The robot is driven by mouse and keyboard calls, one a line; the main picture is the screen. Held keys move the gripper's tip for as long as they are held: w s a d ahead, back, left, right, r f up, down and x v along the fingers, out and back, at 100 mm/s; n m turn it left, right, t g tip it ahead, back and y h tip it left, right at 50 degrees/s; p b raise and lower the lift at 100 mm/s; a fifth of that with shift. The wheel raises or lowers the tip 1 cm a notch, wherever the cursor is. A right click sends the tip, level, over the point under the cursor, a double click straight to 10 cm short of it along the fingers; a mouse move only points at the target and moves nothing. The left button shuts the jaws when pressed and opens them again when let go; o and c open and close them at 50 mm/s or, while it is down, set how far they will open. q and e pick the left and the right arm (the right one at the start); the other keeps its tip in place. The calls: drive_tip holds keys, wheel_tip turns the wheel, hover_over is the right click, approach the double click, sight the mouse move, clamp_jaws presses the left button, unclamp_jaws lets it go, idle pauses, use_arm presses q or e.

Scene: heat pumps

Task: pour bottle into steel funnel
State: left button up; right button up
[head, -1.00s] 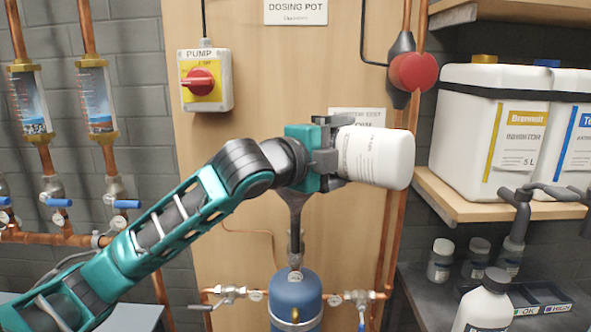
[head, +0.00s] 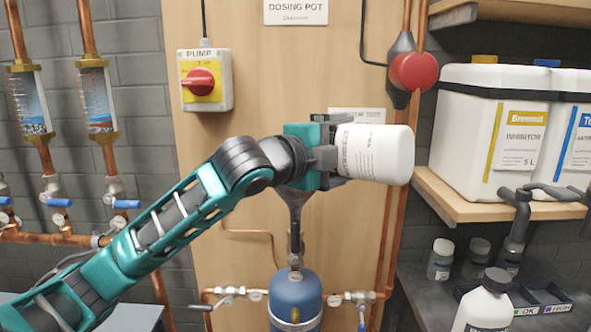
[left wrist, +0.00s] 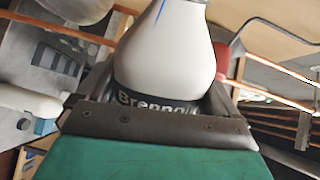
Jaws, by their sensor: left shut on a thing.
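My left gripper (head: 330,155) is shut on a white bottle (head: 378,155) in front of the wooden panel. I cannot see any liquid. My right gripper is not in view.
A wooden shelf (head: 480,205) with large white canisters (head: 495,125) is at the right. Below it stand small bottles and a white bottle with a dark cap (head: 485,305). Copper pipes (head: 393,230) run behind the held bottle. A pump switch (head: 204,80) is at upper left.

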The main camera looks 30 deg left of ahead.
use_arm(q)
drive_tip(key=shift+w+a+n, duration=0.1)
drive_tip(key=shift+a+n, duration=0.2)
drive_tip(key=shift+n, duration=0.6)
idle(3.1)
drive_tip(key=shift+a+r+n+h, duration=0.3)
drive_tip(key=shift+r+n, duration=0.1)
drive_tip(key=shift+n, duration=0.1)
idle(0.8)
